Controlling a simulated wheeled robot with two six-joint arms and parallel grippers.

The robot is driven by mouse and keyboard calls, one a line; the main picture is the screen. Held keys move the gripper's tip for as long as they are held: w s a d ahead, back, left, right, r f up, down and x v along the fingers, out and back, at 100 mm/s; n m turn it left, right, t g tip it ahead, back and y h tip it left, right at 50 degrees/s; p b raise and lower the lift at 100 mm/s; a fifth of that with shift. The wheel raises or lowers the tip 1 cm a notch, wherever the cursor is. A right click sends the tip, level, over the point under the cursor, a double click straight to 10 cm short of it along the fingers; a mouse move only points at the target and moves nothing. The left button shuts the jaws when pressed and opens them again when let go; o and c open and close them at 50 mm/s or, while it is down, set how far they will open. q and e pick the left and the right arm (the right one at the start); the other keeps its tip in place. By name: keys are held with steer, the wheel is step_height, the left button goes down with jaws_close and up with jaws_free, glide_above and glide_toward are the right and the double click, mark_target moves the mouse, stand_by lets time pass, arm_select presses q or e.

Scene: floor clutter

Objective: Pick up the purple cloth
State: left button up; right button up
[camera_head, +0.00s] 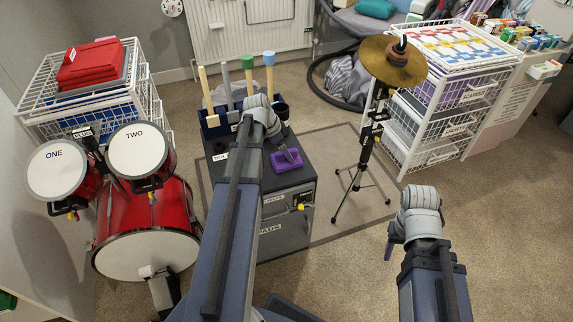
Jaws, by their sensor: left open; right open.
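A small flat purple piece, which looks like the purple cloth (283,168), lies on the dark top of a low cabinet (235,178) in the middle of the head view. My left gripper (291,157) points down right over it, open, and covers part of it. I cannot tell whether the fingertips touch it. My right gripper (390,247) is open and empty over the carpet at the right, well apart from the cabinet.
Upright tools with coloured ends (247,75) stand in a blue holder at the cabinet's back. A red drum kit (145,215) is at the left. A cymbal on a stand (392,62) and white wire drawers (440,115) are at the right. Carpet (500,230) at the lower right is clear.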

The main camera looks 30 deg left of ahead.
arm_select(q)
steer(key=shift+c, duration=0.3)
jaws_close()
stand_by(0.4)
